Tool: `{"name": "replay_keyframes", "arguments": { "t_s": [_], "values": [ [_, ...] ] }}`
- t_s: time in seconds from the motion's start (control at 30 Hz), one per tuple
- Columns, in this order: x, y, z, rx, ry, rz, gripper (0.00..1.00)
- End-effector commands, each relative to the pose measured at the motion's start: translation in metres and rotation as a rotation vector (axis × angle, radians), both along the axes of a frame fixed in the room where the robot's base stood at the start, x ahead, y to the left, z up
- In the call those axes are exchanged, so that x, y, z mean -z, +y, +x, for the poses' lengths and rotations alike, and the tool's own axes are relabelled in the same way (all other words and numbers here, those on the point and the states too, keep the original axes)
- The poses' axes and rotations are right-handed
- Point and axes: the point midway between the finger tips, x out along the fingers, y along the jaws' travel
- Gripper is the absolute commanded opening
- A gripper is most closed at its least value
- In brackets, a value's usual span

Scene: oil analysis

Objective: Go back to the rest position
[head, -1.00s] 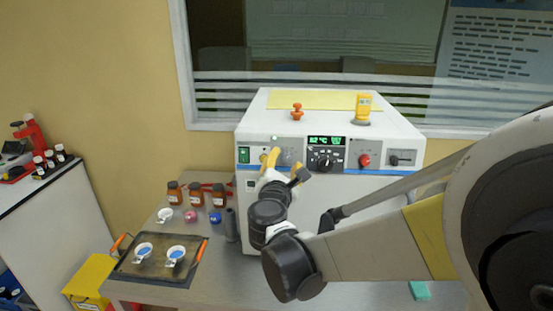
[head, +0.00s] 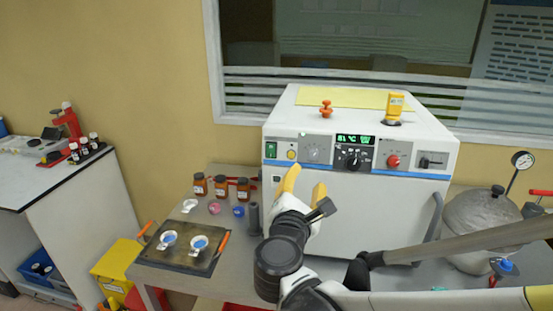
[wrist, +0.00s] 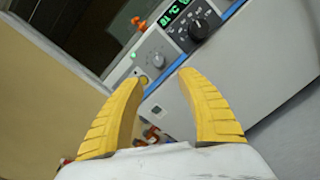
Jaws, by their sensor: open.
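My gripper (head: 305,187) has yellow fingers and is open and empty. Nothing is between the fingertips. The fingers look apart from the machine, though the exact gap cannot be told.
A dark tray (head: 160,255) with two white cups stands on the bench at left. Several brown bottles (head: 221,187) stand behind it. A metal pressure vessel (head: 480,222) with a gauge is at right. A side counter (head: 50,180) holds a red microscope (head: 67,122).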

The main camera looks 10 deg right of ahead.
Motion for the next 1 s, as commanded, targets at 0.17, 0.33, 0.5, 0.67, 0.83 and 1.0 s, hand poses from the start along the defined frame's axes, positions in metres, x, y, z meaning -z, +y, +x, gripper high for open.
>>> {"name": "replay_keyframes", "arguments": {
  "t_s": [0.17,0.33,0.5,0.67,0.83,1.0],
  "values": [
    [0.027,-0.043,-0.021,0.104,0.032,0.339,0.44],
    [0.084,-0.088,-0.082,0.379,0.033,1.048,0.44],
    [0.124,-0.080,-0.146,0.704,-0.032,1.705,0.44],
    [0.134,-0.056,-0.179,0.922,-0.088,2.083,0.44],
    [0.135,-0.045,-0.189,1.003,-0.107,2.214,0.44],
    [0.134,-0.044,-0.188,1.003,-0.105,2.217,0.44]
  ]
}}
